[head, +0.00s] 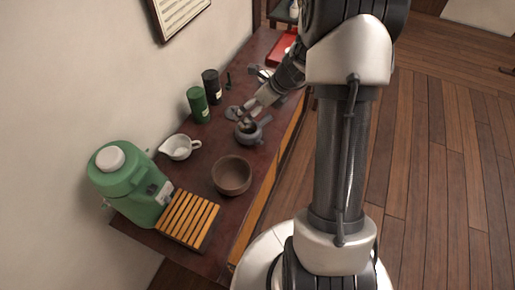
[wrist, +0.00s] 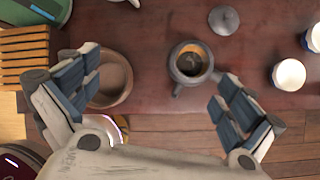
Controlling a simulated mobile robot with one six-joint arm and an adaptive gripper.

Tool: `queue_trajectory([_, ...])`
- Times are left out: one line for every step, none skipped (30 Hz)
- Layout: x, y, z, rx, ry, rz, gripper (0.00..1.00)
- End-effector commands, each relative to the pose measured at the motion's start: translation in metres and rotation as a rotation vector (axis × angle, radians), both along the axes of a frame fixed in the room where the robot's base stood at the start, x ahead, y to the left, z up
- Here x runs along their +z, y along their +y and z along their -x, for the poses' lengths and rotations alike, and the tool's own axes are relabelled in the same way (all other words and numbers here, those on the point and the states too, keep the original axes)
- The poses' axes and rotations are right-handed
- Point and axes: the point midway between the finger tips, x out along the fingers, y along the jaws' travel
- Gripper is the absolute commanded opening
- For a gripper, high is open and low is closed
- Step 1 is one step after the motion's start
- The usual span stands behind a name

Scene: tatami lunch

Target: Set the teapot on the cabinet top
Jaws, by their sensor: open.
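The dark grey teapot (head: 248,131) stands upright on a dark red wooden top (head: 212,140). In the wrist view the teapot (wrist: 190,64) is uncovered, with something brownish inside. A grey round lid (wrist: 224,20) lies apart from it on the same top. My gripper (wrist: 157,72) is open and empty, its fingers spread wide. The teapot appears between them, nearer the right finger. In the head view my gripper (head: 254,106) is just beyond the teapot; whether it touches the pot cannot be told.
A brown bowl (head: 231,176), a white spouted cup (head: 177,147), a slatted wooden stand (head: 188,218) and a green dispenser (head: 130,185) are nearer. Green (head: 198,105) and dark (head: 212,86) canisters stand by the wall. In the wrist view, white-topped cups (wrist: 289,75) stand at right.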

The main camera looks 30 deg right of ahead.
Motion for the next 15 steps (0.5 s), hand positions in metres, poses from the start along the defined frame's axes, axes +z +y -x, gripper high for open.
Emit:
queue_trajectory([0.034,0.022,0.007,0.164,-0.056,0.074,1.00])
queue_trajectory([0.049,0.034,0.013,0.262,-0.086,0.118,1.00])
queue_trajectory([0.068,0.049,0.023,0.391,-0.123,0.176,1.00])
queue_trajectory([0.082,0.059,0.031,0.487,-0.150,0.220,1.00])
queue_trajectory([0.094,0.069,0.040,0.582,-0.176,0.263,1.00])
queue_trajectory([0.110,0.083,0.053,0.710,-0.212,0.320,1.00])
queue_trajectory([0.121,0.091,0.063,0.803,-0.238,0.364,1.00])
queue_trajectory([0.132,0.100,0.074,0.898,-0.264,0.410,1.00])
queue_trajectory([0.145,0.110,0.089,1.024,-0.296,0.467,1.00])
queue_trajectory([0.153,0.117,0.101,1.117,-0.320,0.512,1.00])
queue_trajectory([0.161,0.124,0.113,1.210,-0.342,0.556,1.00])
queue_trajectory([0.171,0.132,0.129,1.334,-0.370,0.615,1.00])
queue_trajectory([0.177,0.136,0.142,1.426,-0.391,0.661,1.00])
queue_trajectory([0.183,0.140,0.154,1.516,-0.409,0.705,1.00])
queue_trajectory([0.189,0.145,0.171,1.638,-0.432,0.765,1.00])
